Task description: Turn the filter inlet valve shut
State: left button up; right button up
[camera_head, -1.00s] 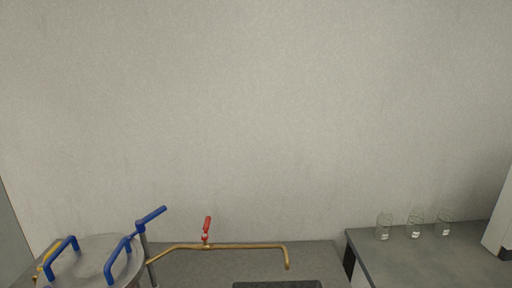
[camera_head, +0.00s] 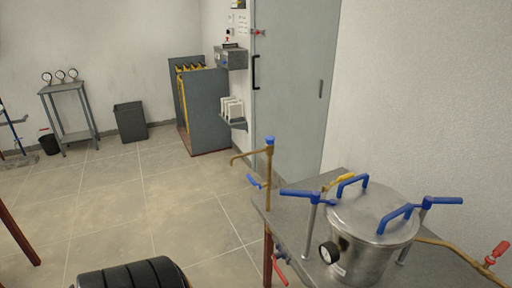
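A round steel filter vessel (camera_head: 368,232) with blue lid handles stands on a grey table at the lower right in the head view. A round gauge (camera_head: 328,252) sits on its side. Several valve handles show around it: a red handle (camera_head: 497,252) on the brass pipe at right, a yellow one (camera_head: 346,177) behind the vessel, a red one (camera_head: 279,268) below the table's front edge, and a blue one (camera_head: 255,181) by the brass pipe at left. I cannot tell which is the inlet valve. Neither gripper is in view.
The grey table (camera_head: 290,210) carries the vessel. A grey plate exchanger (camera_head: 207,110) stands by the back wall, left of a grey door (camera_head: 292,95). A dark bin (camera_head: 130,122) and a small gauge stand (camera_head: 70,110) are farther left. The tiled floor (camera_head: 170,200) between is open.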

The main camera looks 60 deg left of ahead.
aim_at(285, 282)
jog(key=u, duration=1.5)
